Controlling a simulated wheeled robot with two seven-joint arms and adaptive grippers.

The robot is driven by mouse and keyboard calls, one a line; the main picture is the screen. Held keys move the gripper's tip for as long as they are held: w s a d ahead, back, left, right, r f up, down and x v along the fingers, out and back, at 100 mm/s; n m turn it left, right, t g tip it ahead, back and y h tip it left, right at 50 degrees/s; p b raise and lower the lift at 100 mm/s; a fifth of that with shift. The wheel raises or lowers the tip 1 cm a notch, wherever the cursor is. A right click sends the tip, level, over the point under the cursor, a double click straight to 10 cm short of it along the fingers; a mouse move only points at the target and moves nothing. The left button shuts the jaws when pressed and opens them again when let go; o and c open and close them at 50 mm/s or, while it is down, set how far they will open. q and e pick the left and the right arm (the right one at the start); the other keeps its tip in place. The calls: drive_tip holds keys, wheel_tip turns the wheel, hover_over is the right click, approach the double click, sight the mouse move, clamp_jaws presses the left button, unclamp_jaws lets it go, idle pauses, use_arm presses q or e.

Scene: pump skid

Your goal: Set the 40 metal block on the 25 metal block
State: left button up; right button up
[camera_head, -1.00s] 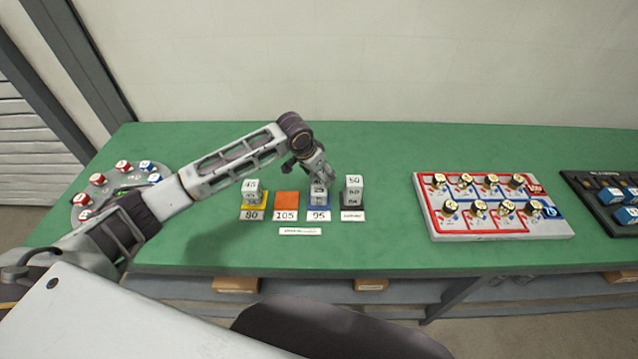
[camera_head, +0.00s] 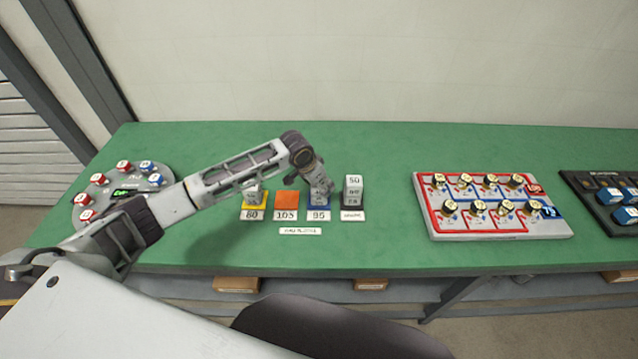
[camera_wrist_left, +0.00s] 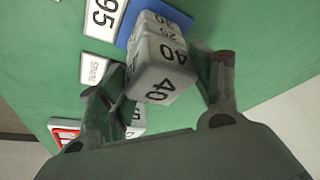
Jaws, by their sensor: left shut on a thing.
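My left gripper (camera_wrist_left: 165,88) is shut on the 40 metal block (camera_wrist_left: 163,75), a grey cube with dark numbers, with one finger on each side. The 25 metal block (camera_wrist_left: 158,23) shows directly beyond it in the left wrist view, on the blue pad (camera_wrist_left: 126,36) by the 95 label. The 40 block appears lined up over the 25 block with little or no gap; exact contact is hard to tell. In the head view my left gripper (camera_head: 313,180) is over the blue pad (camera_head: 318,206) and partly covers both blocks. My right gripper is not in view.
A stack of grey blocks (camera_head: 353,188) stands close right of the gripper on a dark pad. The orange pad (camera_head: 286,199) is bare. A block (camera_head: 253,192) stands on the yellow pad, partly behind my arm. A red-and-white knob panel (camera_head: 490,207) lies farther right.

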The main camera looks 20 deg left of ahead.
use_arm(q)
drive_tip(key=o, duration=1.2)
drive_tip(key=shift+o, duration=0.2)
drive_tip(key=v, duration=1.2)
drive_tip(key=shift+b, duration=0.3)
drive_tip(key=shift+s, duration=0.1)
